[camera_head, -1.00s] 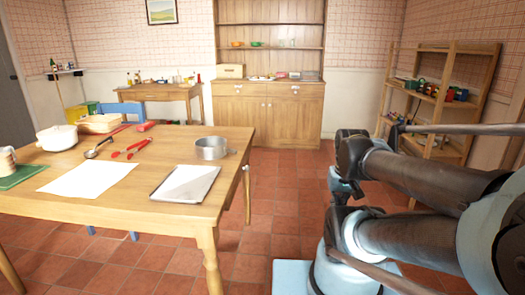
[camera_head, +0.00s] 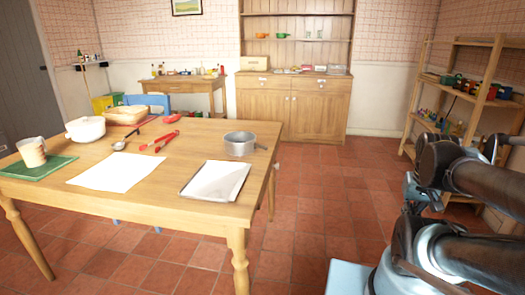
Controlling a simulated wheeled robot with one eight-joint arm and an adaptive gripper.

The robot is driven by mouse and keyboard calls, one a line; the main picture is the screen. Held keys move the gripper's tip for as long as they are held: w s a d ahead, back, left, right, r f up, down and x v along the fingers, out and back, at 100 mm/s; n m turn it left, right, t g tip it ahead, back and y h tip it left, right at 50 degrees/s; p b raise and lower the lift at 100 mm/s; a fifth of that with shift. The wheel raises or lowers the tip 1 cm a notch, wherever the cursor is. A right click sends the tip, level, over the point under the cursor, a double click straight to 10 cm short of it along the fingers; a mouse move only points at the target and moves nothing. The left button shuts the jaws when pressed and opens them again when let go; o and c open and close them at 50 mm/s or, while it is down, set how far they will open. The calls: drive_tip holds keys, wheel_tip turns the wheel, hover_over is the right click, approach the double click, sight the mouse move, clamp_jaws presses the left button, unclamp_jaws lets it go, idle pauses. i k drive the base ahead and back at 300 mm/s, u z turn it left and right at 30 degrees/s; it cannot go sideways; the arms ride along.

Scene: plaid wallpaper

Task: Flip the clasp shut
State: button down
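I cannot make out a clasp in this view. A cream box (camera_head: 254,63) stands at the left end of the sideboard top, too small to show any catch. A light wooden box or board stack (camera_head: 127,115) lies at the back of the near table; no clasp shows on it either. My arm is folded at the right side of the picture, with its links running off the right edge.
The sideboard (camera_head: 310,105) stands behind. A shelf rack (camera_head: 465,95) is at right. Tiled floor between is clear.

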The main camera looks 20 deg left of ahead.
sight(264, 147)
drive_tip(key=k, duration=1.25)
drive_tip(key=u, duration=0.95)
drive_tip(key=i, duration=1)
drive_tip(key=z, duration=0.05)
